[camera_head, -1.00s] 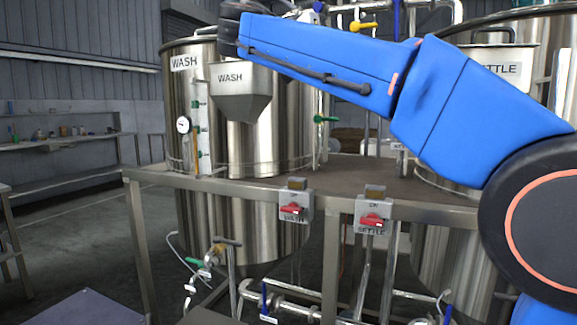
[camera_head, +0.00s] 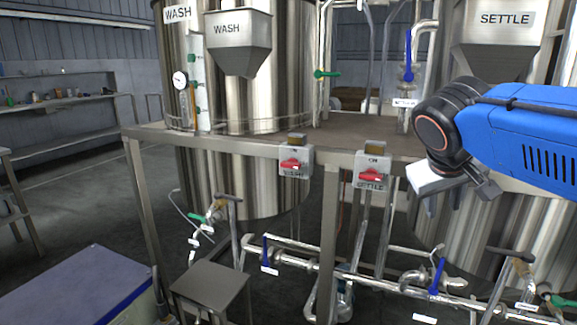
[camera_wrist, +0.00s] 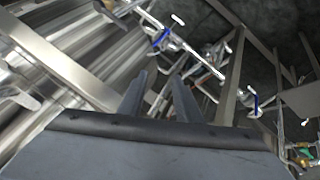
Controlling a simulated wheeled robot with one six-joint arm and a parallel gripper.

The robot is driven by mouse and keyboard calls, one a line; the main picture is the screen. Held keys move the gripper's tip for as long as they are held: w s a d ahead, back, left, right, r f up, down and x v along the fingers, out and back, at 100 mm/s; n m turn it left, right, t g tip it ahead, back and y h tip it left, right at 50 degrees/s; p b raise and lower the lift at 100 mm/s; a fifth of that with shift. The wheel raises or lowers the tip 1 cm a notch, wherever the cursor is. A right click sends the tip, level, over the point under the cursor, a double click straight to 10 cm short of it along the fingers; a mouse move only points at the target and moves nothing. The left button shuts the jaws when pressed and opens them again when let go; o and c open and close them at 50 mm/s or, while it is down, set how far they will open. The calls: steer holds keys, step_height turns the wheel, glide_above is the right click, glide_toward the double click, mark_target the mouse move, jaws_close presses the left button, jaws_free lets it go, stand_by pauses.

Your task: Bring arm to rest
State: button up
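My arm reaches in from the right edge in the head view, in front of the settle tank (camera_head: 462,235). My wrist is bent and my gripper is only partly visible there, below the dark wrist joint. In the wrist view my gripper (camera_wrist: 160,88) shows two dark fingers standing apart with nothing between them. The fingers point toward the pipes and the floor and do not appear to touch anything.
The wash tank (camera_head: 285,80) stands left of the arm. Pipes with blue valve handles (camera_head: 438,272) run low in front. A small stool (camera_head: 212,282) stands at lower left.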

steer(key=s+a+f+y, duration=0.1)
steer(key=s+f+y, duration=0.1)
steer(key=s+f, duration=0.5)
steer(key=s+a+f+g+y, duration=0.1)
steer(key=s+a+f+y, duration=0.1)
steer(key=s+f, duration=0.6)
step_height(320, 180, down, 5)
steer(key=shift+f+y, duration=0.1)
steer(key=shift+y, duration=0.2)
stand_by(0.4)
